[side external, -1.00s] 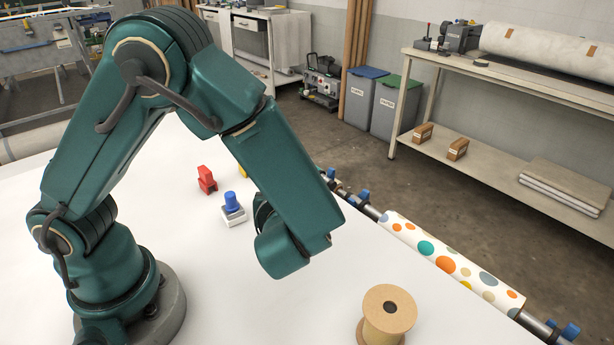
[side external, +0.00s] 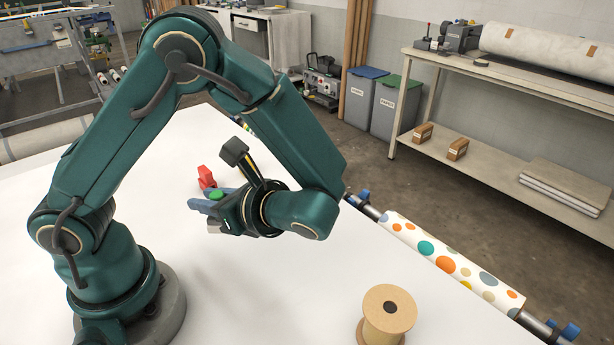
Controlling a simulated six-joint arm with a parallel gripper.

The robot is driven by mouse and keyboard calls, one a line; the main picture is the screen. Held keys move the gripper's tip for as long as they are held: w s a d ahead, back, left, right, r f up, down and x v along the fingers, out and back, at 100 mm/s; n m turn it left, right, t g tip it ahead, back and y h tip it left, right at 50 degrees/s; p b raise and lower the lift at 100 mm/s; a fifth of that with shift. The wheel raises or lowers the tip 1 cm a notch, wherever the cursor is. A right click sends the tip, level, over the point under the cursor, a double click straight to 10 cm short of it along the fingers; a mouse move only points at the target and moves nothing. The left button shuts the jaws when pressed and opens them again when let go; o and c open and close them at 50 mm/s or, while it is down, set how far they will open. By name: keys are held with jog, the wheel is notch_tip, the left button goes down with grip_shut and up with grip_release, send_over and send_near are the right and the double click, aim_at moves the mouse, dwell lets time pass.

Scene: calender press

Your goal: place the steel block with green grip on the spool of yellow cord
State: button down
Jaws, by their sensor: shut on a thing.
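My gripper (side external: 208,210) is raised above the white table, left of my wrist, with its fingers pointing left. It is shut on the steel block with green grip (side external: 216,194); only its green part shows clearly, between the fingers, and the steel body is mostly hidden. The spool of yellow cord (side external: 388,322) stands upright on the table at the lower right, with a tan flange and a dark centre hole on top. It is well apart from my gripper, and nothing rests on it.
A red-topped block (side external: 206,177) stands just behind my gripper, partly covered. A roller with a dotted print (side external: 450,262) runs along the table's right edge. The table (side external: 270,285) is clear between my gripper and the spool.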

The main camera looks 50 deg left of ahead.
jog(key=s+d+n+g+h, duration=0.2)
jog(key=d+n+g+h, duration=0.3)
jog(key=d+n+h, duration=0.35)
jog(key=s+d+n+g+h, duration=0.3)
jog(key=d+n+g+h, duration=0.2)
jog(key=d+n+h, duration=0.3)
jog(key=w+d+r+n+t+h, duration=0.6)
jog(key=w+d+r+n+h, duration=0.15)
jog(key=w+n, duration=0.25)
jog(key=w+a+r+n+t+h, duration=0.2)
jog(key=w+r+n+t, duration=0.1)
jog(key=w, duration=0.2)
jog(key=t, duration=0.1)
send_over(403, 326)
jog(key=shift+n, duration=0.45)
jog(key=f, duration=0.6)
jog(key=shift+w+a+f, duration=0.1)
jog(key=shift+w+a, duration=0.05)
jog(key=shift+a, duration=0.15)
jog(key=shift+d+f, duration=0.35)
jog(key=shift+f, duration=1.85)
